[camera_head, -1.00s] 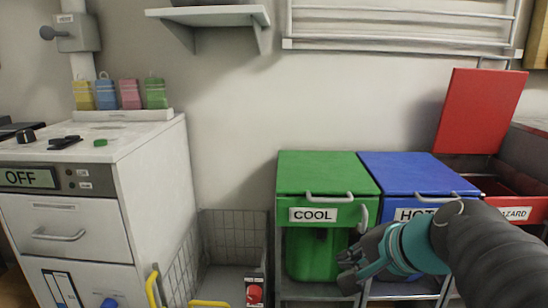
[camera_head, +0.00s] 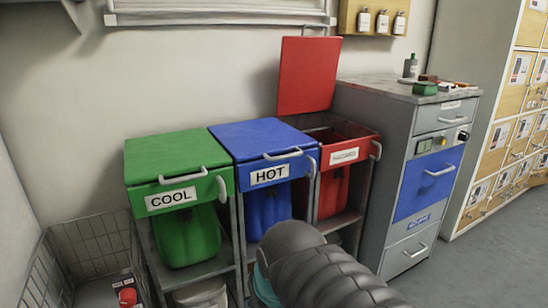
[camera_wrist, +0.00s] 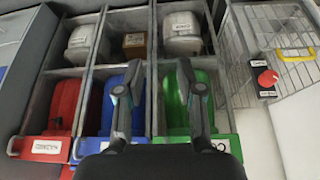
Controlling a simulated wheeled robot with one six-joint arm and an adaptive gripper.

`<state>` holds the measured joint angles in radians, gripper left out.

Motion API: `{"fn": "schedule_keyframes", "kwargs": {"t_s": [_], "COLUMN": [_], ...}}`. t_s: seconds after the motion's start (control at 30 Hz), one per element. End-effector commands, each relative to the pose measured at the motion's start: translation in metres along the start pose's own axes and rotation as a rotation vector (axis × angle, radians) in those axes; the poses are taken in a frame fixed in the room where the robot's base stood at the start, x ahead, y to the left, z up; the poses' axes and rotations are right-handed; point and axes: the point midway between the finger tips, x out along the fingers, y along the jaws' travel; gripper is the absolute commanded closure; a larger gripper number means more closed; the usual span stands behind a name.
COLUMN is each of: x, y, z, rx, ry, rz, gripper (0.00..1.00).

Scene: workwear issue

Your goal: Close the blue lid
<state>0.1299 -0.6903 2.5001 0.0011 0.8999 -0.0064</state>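The blue lid (camera_head: 258,135) lies flat on top of the bin labelled HOT, with a pale handle at its front edge. It looks shut in the head view. The blue bin body (camera_head: 268,208) hangs below it in the rack and also shows in the wrist view (camera_wrist: 108,122). My gripper (camera_wrist: 160,75) is in front of the bins, with its two fingers well apart and nothing between them. One finger overlaps the blue bin and the other overlaps the green one. In the head view my arm hides most of the gripper.
The green lid (camera_head: 175,157) of the COOL bin lies flat at left. The red lid (camera_head: 307,75) stands upright, its bin open. A wire basket (camera_head: 95,245) stands at left, a grey cabinet (camera_head: 398,125) at right. Floor (camera_head: 490,260) is clear at right.

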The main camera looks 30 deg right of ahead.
Motion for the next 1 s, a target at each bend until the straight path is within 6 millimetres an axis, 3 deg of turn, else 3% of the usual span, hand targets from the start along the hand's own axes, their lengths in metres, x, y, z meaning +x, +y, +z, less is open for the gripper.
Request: {"fn": "schedule_keyframes", "kwargs": {"t_s": [0.03, 0.1, 0.37, 0.6, 0.83, 1.0], "x": [0.016, 0.028, 0.064, 0.089, 0.097, 0.079], "y": [0.014, 0.034, 0.100, 0.166, 0.241, 0.293], "z": [0.001, -0.005, -0.044, -0.085, -0.133, -0.176], "rx": [0.054, 0.128, 0.489, 0.840, 1.121, 1.222], "ry": [-0.037, -0.072, -0.168, -0.220, -0.188, -0.103], "rz": [0.023, 0.047, 0.009, -0.155, -0.427, -0.694], "gripper": [0.63, 0.63, 0.63, 0.63, 0.63, 0.63]}}
